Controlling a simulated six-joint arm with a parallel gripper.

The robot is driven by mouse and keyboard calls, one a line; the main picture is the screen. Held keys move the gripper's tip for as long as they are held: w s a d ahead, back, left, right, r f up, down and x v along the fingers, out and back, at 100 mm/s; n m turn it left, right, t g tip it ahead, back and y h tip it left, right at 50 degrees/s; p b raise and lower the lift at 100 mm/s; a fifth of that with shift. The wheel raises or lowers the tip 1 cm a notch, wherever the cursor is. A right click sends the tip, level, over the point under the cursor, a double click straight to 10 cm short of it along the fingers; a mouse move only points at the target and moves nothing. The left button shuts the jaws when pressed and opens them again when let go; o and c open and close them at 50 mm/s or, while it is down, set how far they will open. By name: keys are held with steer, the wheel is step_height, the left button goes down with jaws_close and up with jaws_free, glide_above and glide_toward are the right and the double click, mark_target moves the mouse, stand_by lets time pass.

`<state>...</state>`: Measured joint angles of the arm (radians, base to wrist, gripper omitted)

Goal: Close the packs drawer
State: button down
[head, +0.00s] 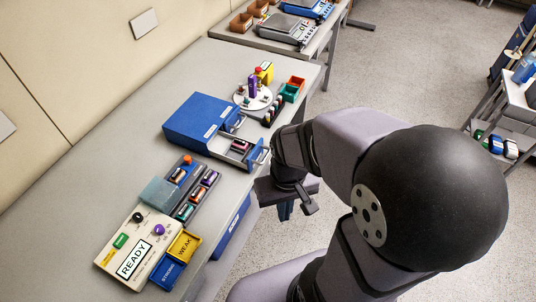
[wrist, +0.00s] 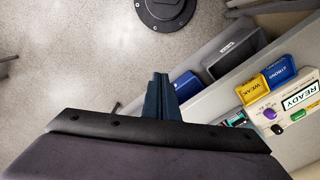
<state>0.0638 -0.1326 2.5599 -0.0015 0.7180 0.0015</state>
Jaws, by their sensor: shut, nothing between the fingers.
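A blue drawer cabinet (head: 195,122) stands on the grey bench in the head view. Its near drawer (head: 228,156) is pulled out toward the bench's front edge, with a pale handle (head: 261,157) on its front and small dark and red packs (head: 240,146) inside. I cannot read its label. Another handle (head: 239,123) shows on the cabinet's far half. My gripper (head: 285,211) is shut and empty, pointing down beyond the bench edge, in front of and below the open drawer, apart from it. Its fingers also show in the wrist view (wrist: 161,92); the drawer does not.
The floor side is open.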

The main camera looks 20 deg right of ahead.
steer(key=w+d+f+m+y+b, duration=0.1)
steer(key=d+f+m+b, duration=0.15)
steer(key=d+m, duration=0.4)
steer(key=w+d+f+m+y+b, duration=0.1)
steer(key=d+f+m+y, duration=0.1)
steer(key=d+f+m, duration=0.45)
steer(key=w+r+m+t+y, duration=0.2)
steer(key=w+r+m+t, duration=0.3)
steer(key=w+r+m, duration=0.5)
steer(key=shift+w+d+r+m+y, duration=0.3)
steer(key=shift+w+d+m, duration=0.1)
steer(key=shift+w+m, duration=1.15)
steer(key=shift+w, duration=0.1)
